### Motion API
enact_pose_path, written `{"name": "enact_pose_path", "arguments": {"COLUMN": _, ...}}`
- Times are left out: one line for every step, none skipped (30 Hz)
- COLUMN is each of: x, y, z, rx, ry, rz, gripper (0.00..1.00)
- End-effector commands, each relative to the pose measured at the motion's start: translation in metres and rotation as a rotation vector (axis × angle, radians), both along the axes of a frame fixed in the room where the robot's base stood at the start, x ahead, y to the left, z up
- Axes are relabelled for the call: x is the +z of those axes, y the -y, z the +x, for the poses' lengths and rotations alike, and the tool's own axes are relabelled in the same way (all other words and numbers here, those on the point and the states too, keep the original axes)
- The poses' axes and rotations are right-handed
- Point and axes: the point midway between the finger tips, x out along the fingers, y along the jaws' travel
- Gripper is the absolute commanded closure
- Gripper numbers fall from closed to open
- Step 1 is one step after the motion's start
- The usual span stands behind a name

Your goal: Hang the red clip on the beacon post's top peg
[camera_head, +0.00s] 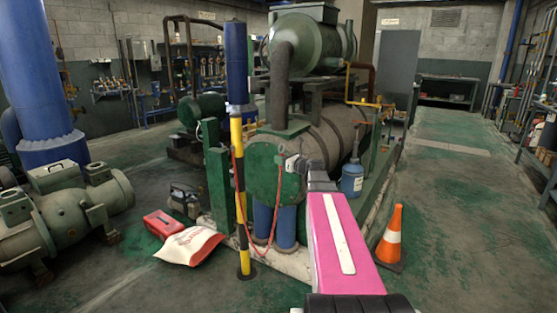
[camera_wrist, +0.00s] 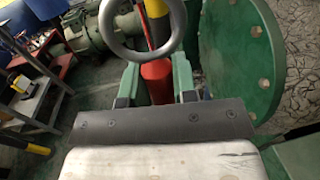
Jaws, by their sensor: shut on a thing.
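The beacon post (camera_head: 240,195) stands upright in the head view, striped yellow and black with a tall blue top. Its striped shaft also shows in the wrist view (camera_wrist: 157,28), beyond a grey ring. My gripper (camera_wrist: 156,70) is shut on the red clip (camera_wrist: 156,85), whose red body sits between the green fingers. The grey ring (camera_wrist: 117,42) stands out past the fingertips, in front of the post in the picture; I cannot tell the gap. In the head view my gripper (camera_head: 295,163) is right of the post. A red cord (camera_head: 271,235) loops between post and gripper. I cannot make out the top peg.
A green machine with a tank (camera_head: 335,140) stands close behind my gripper. A white bag (camera_head: 190,245) and a red case (camera_head: 163,223) lie left of the post. A blue bottle (camera_head: 352,180) and an orange cone (camera_head: 390,240) stand right.

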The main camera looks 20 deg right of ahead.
Motion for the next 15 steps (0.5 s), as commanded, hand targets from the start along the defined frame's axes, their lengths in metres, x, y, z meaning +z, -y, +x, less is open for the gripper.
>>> {"name": "enact_pose_path", "arguments": {"x": 0.000, "y": 0.002, "z": -0.003, "rx": 0.000, "ry": 0.000, "rz": 0.000, "gripper": 0.98}}
{"name": "enact_pose_path", "arguments": {"x": 0.000, "y": 0.003, "z": -0.004, "rx": 0.000, "ry": 0.000, "rz": 0.000, "gripper": 0.98}}
{"name": "enact_pose_path", "arguments": {"x": 0.000, "y": 0.004, "z": -0.005, "rx": 0.000, "ry": 0.000, "rz": 0.000, "gripper": 0.98}}
{"name": "enact_pose_path", "arguments": {"x": 0.000, "y": 0.005, "z": -0.006, "rx": 0.000, "ry": 0.000, "rz": 0.000, "gripper": 0.98}}
{"name": "enact_pose_path", "arguments": {"x": 0.000, "y": 0.006, "z": -0.007, "rx": 0.000, "ry": 0.000, "rz": 0.000, "gripper": 0.98}}
{"name": "enact_pose_path", "arguments": {"x": 0.000, "y": 0.007, "z": -0.009, "rx": -0.001, "ry": 0.000, "rz": 0.000, "gripper": 0.98}}
{"name": "enact_pose_path", "arguments": {"x": 0.000, "y": 0.008, "z": -0.010, "rx": -0.001, "ry": 0.000, "rz": 0.000, "gripper": 0.98}}
{"name": "enact_pose_path", "arguments": {"x": 0.000, "y": 0.010, "z": -0.011, "rx": -0.001, "ry": 0.000, "rz": 0.000, "gripper": 0.98}}
{"name": "enact_pose_path", "arguments": {"x": 0.000, "y": 0.011, "z": -0.013, "rx": -0.001, "ry": 0.000, "rz": 0.000, "gripper": 0.98}}
{"name": "enact_pose_path", "arguments": {"x": 0.000, "y": 0.012, "z": -0.014, "rx": -0.001, "ry": 0.000, "rz": 0.000, "gripper": 0.98}}
{"name": "enact_pose_path", "arguments": {"x": 0.000, "y": 0.013, "z": -0.015, "rx": -0.001, "ry": 0.000, "rz": 0.000, "gripper": 0.98}}
{"name": "enact_pose_path", "arguments": {"x": 0.000, "y": 0.015, "z": -0.016, "rx": -0.001, "ry": 0.000, "rz": 0.000, "gripper": 0.98}}
{"name": "enact_pose_path", "arguments": {"x": 0.000, "y": 0.016, "z": -0.017, "rx": -0.001, "ry": 0.000, "rz": 0.000, "gripper": 0.98}}
{"name": "enact_pose_path", "arguments": {"x": 0.000, "y": 0.017, "z": -0.019, "rx": -0.001, "ry": 0.000, "rz": 0.000, "gripper": 0.98}}
{"name": "enact_pose_path", "arguments": {"x": 0.000, "y": 0.018, "z": -0.020, "rx": 0.000, "ry": 0.000, "rz": 0.000, "gripper": 0.98}}
